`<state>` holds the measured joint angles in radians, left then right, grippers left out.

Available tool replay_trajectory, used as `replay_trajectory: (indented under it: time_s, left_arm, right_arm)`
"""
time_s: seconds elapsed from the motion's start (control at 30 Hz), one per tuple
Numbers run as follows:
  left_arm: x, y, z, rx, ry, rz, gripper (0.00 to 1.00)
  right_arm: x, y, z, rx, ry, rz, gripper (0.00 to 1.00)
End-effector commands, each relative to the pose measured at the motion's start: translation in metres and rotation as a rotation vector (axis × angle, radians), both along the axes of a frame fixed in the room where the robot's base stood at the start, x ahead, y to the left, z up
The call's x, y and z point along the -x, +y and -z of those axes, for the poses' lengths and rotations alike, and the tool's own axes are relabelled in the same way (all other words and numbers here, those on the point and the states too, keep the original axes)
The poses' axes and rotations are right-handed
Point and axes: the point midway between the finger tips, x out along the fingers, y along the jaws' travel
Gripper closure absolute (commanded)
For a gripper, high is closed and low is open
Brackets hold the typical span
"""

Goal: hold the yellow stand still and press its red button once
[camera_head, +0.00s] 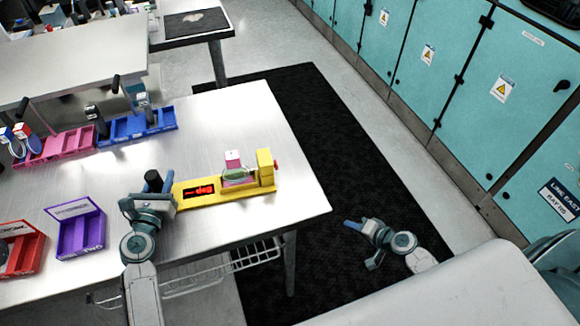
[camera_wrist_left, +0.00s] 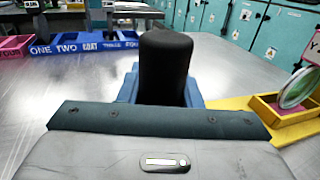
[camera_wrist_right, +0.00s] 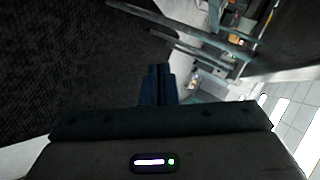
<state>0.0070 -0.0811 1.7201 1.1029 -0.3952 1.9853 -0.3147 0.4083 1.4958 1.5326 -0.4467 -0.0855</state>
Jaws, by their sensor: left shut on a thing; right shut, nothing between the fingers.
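The yellow stand (camera_head: 225,190) lies on the metal table near its right edge. It has a red-lit display (camera_head: 198,190), a raised yellow block and a red button (camera_head: 276,165) on the block's right end. A black upright handle (camera_head: 153,181) is at the stand's left end; it fills the middle of the left wrist view (camera_wrist_left: 165,65). My left gripper (camera_head: 155,190) is shut on this handle, and the handle hides part of its fingers. My right gripper (camera_head: 372,263) is shut and empty, off the table over the dark mat, right of and below the button.
Purple (camera_head: 78,232) and red (camera_head: 22,250) trays sit left of my left gripper. Pink (camera_head: 62,146) and blue (camera_head: 137,125) trays stand behind. A wire rack (camera_head: 215,275) hangs under the table. Space over the dark mat (camera_head: 350,150) right of the button is clear.

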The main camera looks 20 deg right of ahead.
Motion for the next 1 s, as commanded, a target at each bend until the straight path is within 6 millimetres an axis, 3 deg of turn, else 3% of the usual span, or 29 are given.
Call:
replay_trajectory:
  time_s: [0.03,0.2,0.4,0.6,1.0]
  left_arm:
    - [0.0,0.0,0.001,0.0,0.001,0.001,0.89]
    - [0.0,0.0,0.001,0.0,0.001,0.001,0.89]
    - [0.0,0.0,0.001,0.0,0.001,0.001,0.89]
    - [0.0,0.0,0.001,0.0,0.001,0.001,0.89]
    - [0.0,0.0,0.001,0.001,0.001,0.001,0.89]
  right_arm:
    - [-0.011,0.006,-0.031,-0.063,-0.045,-0.01,1.0]
    - [-0.032,0.033,-0.124,-0.285,-0.168,-0.061,1.0]
    - [-0.035,0.056,-0.204,-0.479,-0.251,-0.128,1.0]
    - [-0.033,0.066,-0.234,-0.556,-0.279,-0.159,1.0]
    - [-0.034,0.067,-0.235,-0.561,-0.281,-0.16,1.0]
